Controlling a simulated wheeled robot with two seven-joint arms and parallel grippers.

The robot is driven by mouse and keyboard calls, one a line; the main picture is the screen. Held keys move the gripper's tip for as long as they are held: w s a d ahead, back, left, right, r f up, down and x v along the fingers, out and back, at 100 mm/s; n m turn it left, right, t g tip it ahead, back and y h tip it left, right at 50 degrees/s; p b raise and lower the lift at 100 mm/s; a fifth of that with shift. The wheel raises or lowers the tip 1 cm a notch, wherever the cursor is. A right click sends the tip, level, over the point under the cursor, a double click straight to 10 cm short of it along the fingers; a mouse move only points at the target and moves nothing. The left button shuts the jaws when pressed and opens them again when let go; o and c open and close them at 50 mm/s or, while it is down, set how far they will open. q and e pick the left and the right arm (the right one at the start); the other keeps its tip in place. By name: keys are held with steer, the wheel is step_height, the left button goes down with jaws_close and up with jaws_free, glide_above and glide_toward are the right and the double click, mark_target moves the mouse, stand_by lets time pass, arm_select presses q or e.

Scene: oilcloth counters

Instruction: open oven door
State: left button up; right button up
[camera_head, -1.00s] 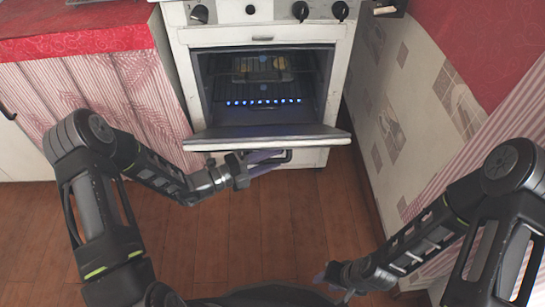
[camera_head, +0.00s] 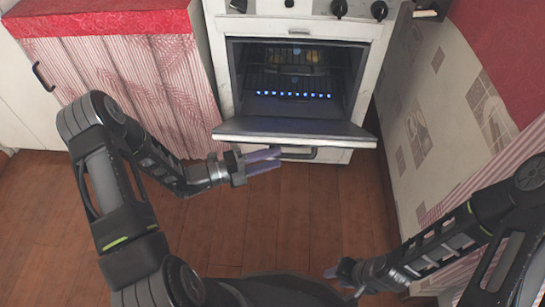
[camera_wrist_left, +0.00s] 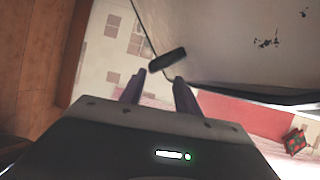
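The white oven (camera_head: 300,28) stands at the top centre of the head view. Its door (camera_head: 295,128) is tipped down and forward at a wide angle, so the lit inside shows. A dark handle (camera_head: 299,154) shows just under the door's front edge; a dark bar handle on a pale surface (camera_wrist_left: 168,60) is also in the left wrist view. My left gripper (camera_head: 281,159) is open, below the door's front edge, its fingertips just left of the handle. Its spread fingers (camera_wrist_left: 158,84) hold nothing in the wrist view. My right gripper (camera_head: 336,277) is low, away from the oven, with fingers apart.
A rack (camera_head: 290,69) and a row of blue lights are inside the oven. A counter with a red cloth (camera_head: 100,18) and striped curtain stands left of it. Brown wooden floor (camera_head: 300,210) is open in front.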

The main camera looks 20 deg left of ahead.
arm_select(q)
steer(key=v, duration=0.8)
steer(key=shift+s+a+f+p, duration=0.2)
steer(key=shift+a+f+p, duration=0.15)
steer(key=shift+f, duration=0.15)
stand_by(0.5)
steer(key=shift+c, duration=0.4)
